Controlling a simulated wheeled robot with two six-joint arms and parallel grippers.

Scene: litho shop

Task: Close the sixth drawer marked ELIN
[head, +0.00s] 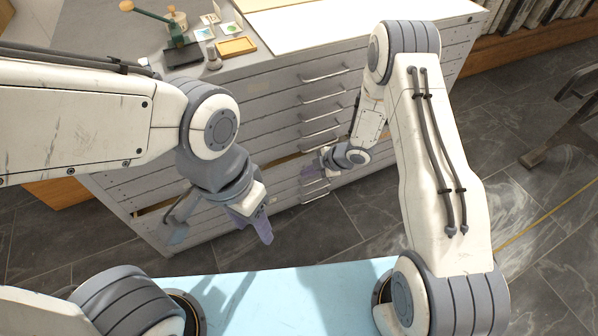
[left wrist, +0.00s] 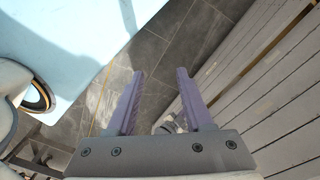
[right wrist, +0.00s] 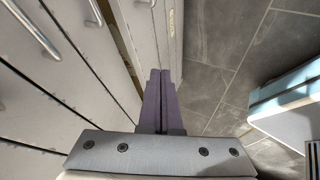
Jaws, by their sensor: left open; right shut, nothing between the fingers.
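The grey flat-file cabinet (head: 285,100) has a stack of wide drawers with bar handles. One low drawer stands slightly open; its brown inner gap (head: 290,159) shows near my right gripper and at the cabinet's left end. The gap also shows in the left wrist view (left wrist: 272,52) and right wrist view (right wrist: 127,58). I cannot read any ELIN label. My right gripper (head: 312,190) is shut and empty close to the low drawer fronts; I cannot tell if it touches. My left gripper (head: 252,228) is open and empty in front of the cabinet, left of it.
A light blue surface (head: 270,290) is at the bottom. Dark tiled floor (head: 330,228) lies between. A dark frame (head: 565,125) stands right.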

